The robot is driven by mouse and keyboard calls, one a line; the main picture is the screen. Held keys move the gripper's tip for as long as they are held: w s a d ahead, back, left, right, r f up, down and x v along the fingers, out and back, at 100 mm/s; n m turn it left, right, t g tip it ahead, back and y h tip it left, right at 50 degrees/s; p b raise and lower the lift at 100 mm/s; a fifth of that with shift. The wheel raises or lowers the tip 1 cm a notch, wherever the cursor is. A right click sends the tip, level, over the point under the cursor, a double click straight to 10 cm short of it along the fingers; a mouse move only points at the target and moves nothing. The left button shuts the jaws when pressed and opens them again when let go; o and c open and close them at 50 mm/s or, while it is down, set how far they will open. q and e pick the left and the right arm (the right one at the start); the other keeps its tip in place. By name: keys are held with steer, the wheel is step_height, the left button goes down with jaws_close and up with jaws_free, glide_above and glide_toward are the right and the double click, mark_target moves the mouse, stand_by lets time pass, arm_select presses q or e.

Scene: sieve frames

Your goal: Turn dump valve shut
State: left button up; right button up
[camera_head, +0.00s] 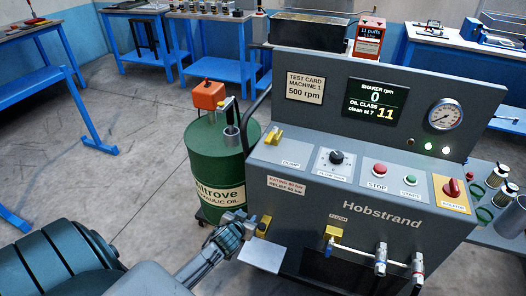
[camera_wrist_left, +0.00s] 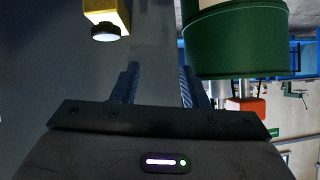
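The grey test machine has a DUMP label (camera_head: 290,163) on the left of its sloped panel, with a yellow lever part (camera_head: 273,136) just above it. Another yellow fitting (camera_head: 264,225) is on the machine's front, right beside my left gripper (camera_head: 243,221). In the left wrist view my left gripper (camera_wrist_left: 158,85) is open, with nothing between its fingers. A yellow block (camera_wrist_left: 107,10) with a dark, pale-faced knob is at the top left, apart from the fingers; I cannot tell which yellow part it is. My right gripper is not in view.
A green oil drum (camera_head: 205,165) with an orange box (camera_head: 208,95) on top stands close to the left gripper. A FLUSH valve (camera_head: 333,233) and two taps are to the right on the machine's front.

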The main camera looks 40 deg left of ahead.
arm_select(q)
steer(key=w+r+t+b, duration=0.1)
steer(key=r, duration=0.5)
steer(key=w+r+t, duration=0.2)
steer(key=r, duration=0.4)
steer(key=w+r+n+t+b, duration=0.1)
steer(key=w+r, duration=0.1)
steer(key=r, duration=0.3)
steer(key=shift+d+r+t+y+b, duration=0.35)
steer(key=shift+r+t+y, duration=0.05)
steer(key=t, duration=0.2)
glide_toward(270, 136)
steer(key=x, duration=0.3)
steer(key=p+x, duration=0.1)
steer(key=x, duration=0.1)
steer(key=p+x, duration=0.1)
steer(key=x, duration=0.2)
steer(key=shift+w+a+f, duration=0.15)
steer(key=shift+w+f, duration=0.15)
steer(key=shift+w+a+f+p, duration=0.15)
steer(key=shift+w+p, duration=0.15)
steer(key=shift+w, duration=0.3)
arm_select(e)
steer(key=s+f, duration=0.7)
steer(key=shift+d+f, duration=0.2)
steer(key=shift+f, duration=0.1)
arm_select(q)
jaws_close()
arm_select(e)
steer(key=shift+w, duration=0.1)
